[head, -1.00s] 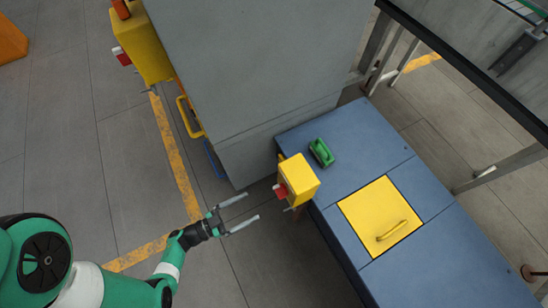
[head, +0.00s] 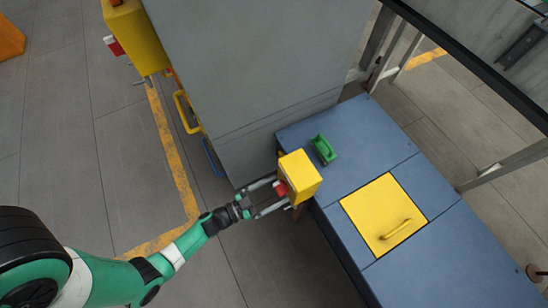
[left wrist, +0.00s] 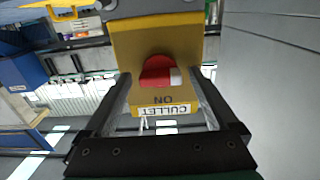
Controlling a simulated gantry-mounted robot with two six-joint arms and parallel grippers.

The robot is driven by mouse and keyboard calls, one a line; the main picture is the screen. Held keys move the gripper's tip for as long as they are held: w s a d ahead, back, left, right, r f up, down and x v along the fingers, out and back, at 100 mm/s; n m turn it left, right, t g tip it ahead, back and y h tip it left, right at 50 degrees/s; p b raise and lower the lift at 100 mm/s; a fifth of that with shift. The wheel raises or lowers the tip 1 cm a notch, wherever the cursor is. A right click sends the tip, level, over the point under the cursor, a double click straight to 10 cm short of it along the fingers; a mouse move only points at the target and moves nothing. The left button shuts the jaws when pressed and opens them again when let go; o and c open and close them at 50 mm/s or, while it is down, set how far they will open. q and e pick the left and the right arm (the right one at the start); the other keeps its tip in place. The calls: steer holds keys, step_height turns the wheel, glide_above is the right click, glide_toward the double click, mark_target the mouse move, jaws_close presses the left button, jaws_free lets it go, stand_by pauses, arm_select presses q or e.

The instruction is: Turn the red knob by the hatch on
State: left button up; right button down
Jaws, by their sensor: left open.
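The red knob (head: 281,188) sits on the side of a yellow box (head: 302,178) at the edge of a blue bench. In the left wrist view the red knob (left wrist: 156,71) shows a pale patch on its right side. The box face there carries the word ON and a label reading CULLET, both upside down. My left gripper (head: 278,195) is open, its fingers reaching along either side of the knob. Contact cannot be told. The yellow hatch (head: 365,207) with a handle lies shut in the bench top. My right gripper is not in view.
A green handled object (head: 323,150) lies on the blue bench (head: 450,260) behind the yellow box. A large grey cabinet (head: 250,70) stands close beyond my gripper. Another yellow box (head: 137,35) with a red part is at the upper left.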

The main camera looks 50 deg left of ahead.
arm_select(q)
steer(key=c, duration=1.4)
steer(key=shift+o, duration=0.2)
steer(key=shift+m, duration=0.3)
steer(key=shift+m+b, duration=1.95)
steer(key=shift+m, duration=6.65)
steer(key=o, duration=1.4)
steer(key=shift+c, duration=0.2)
